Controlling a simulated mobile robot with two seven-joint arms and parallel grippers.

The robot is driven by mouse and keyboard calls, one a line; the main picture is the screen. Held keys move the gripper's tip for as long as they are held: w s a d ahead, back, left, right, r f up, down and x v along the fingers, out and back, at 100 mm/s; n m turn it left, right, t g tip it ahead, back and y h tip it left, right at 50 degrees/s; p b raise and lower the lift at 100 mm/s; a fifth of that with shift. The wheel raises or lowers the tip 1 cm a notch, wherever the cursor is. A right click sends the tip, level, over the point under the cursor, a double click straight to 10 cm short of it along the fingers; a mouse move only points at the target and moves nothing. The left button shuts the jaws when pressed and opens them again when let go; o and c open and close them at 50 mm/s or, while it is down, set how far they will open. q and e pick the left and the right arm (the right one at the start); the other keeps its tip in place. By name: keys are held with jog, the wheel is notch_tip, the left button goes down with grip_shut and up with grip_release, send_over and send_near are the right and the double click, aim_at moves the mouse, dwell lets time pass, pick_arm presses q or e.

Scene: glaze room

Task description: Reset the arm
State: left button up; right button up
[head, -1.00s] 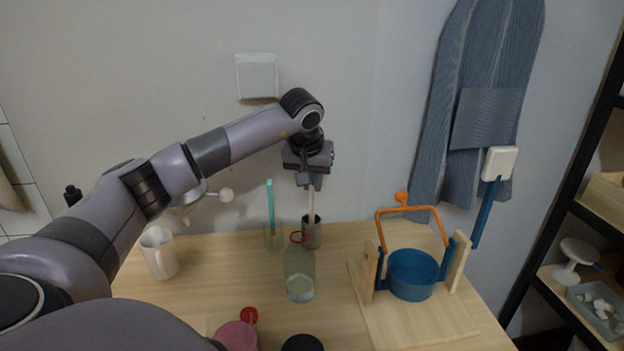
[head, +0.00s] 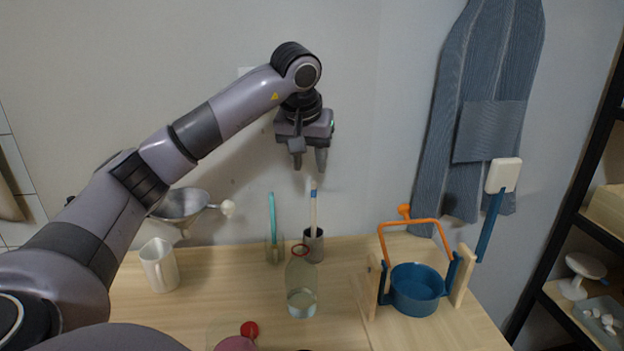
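My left gripper (head: 309,160) hangs in the air above the back of the table, fingers pointing down and apart, with nothing between them. Below it, a brush with a pale handle and blue tip (head: 313,205) stands in a dark grey cup (head: 314,244). A gap separates the fingertips from the brush. My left arm reaches in from the left across the view. My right gripper is not in view.
On the wooden table (head: 225,285) stand a white pitcher (head: 159,265), a glass bottle (head: 301,285), a turquoise stick (head: 272,225) in a glass and a blue pot with orange handle (head: 416,288). A grey funnel (head: 182,205) is behind my arm. A shelf (head: 560,240) is at right.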

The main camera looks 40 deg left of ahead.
pick_arm(q)
jog(key=shift+v, duration=0.95)
